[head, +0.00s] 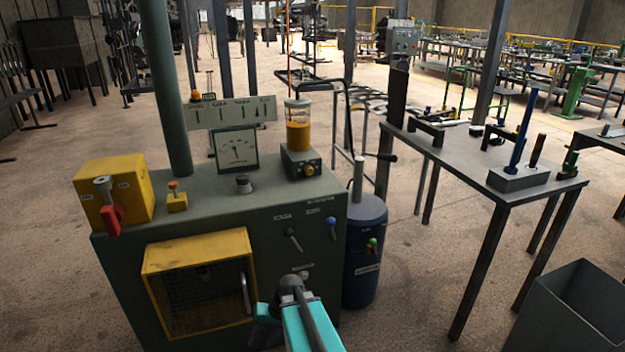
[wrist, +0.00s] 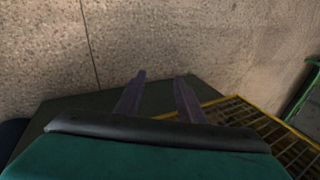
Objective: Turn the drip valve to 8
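A glass oil cup (head: 298,128) with orange fluid stands on a dark base at the back right of the green machine's top. In the head view my teal arm reaches low before the machine's front, well below the knob; the fingertips cannot be made out there. The knob is not seen in the wrist view.
The green machine (head: 225,205) also carries a yellow box with a red lever (head: 108,206), a gauge (head: 237,149), a black knob (head: 243,184) and a yellow-framed door (head: 200,283). A blue tank (head: 365,245) stands at its right. A tool table (head: 470,150) is further right.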

